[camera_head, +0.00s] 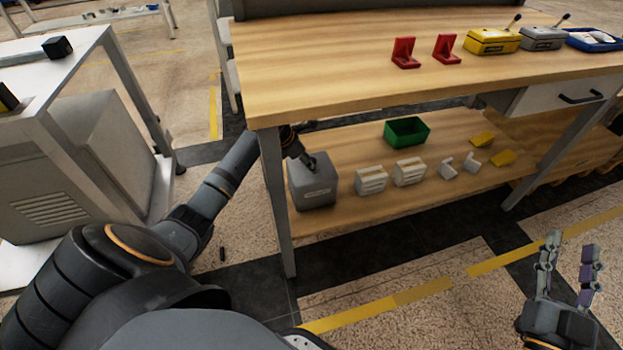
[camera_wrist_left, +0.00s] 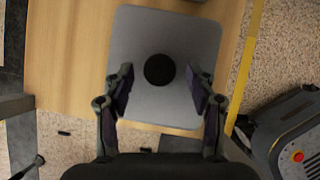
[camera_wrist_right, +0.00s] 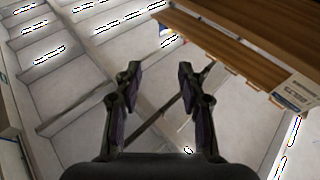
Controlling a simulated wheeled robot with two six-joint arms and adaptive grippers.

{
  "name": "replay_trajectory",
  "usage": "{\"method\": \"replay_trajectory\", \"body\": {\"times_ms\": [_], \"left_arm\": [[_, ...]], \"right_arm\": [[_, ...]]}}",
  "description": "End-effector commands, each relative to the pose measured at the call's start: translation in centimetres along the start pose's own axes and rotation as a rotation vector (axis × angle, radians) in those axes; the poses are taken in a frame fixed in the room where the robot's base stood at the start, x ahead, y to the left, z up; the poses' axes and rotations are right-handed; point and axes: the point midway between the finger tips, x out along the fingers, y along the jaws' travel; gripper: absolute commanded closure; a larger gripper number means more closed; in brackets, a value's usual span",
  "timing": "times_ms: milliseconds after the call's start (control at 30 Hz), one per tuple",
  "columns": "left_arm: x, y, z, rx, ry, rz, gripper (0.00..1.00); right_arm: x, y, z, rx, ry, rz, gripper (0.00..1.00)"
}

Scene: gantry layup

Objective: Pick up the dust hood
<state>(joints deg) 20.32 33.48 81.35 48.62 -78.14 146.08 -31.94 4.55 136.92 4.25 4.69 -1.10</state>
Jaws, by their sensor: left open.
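The dust hood (camera_head: 313,190) is a grey box on the left end of the lower shelf, under the workbench. In the left wrist view its grey top (camera_wrist_left: 187,40) carries a round black knob (camera_wrist_left: 159,69). My left gripper (camera_wrist_left: 160,77) is open above the hood, with one finger on each side of the knob and a gap to it on both sides. In the head view the left gripper is partly hidden by the bench edge and leg. My right gripper (camera_head: 568,245) is open and empty, away from the bench at the lower right; it also shows in the right wrist view (camera_wrist_right: 160,70).
The bench top (camera_head: 330,65) overhangs the shelf, and a grey leg (camera_head: 277,200) stands just left of the hood. White-grey blocks (camera_head: 371,180) and a green bin (camera_head: 407,131) sit to its right. Red brackets (camera_head: 404,53) and a yellow box (camera_head: 491,41) stand on top.

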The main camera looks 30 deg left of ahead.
Motion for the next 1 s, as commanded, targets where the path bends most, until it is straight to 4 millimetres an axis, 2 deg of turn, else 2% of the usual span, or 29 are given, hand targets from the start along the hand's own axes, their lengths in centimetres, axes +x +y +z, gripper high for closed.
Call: {"method": "replay_trajectory", "body": {"times_ms": [133,367,767,1000], "left_arm": [[0.23,-0.01,0.0,0.001,0.0,0.0,0.44],[0.2,-0.01,0.01,0.001,0.0,0.0,0.45],[0.2,-0.01,-0.01,0.0,0.0,0.0,0.99],[0.21,-0.01,-0.02,0.0,0.001,0.0,1.0]], "right_arm": [[0.15,-0.01,-1.17,-0.004,0.049,-0.001,0.6],[0.17,-0.01,-1.27,-0.004,0.052,-0.001,0.6],[0.16,-0.01,-1.19,-0.004,0.049,-0.001,0.6],[0.15,-0.01,-1.16,-0.004,0.049,0.0,0.6]]}}
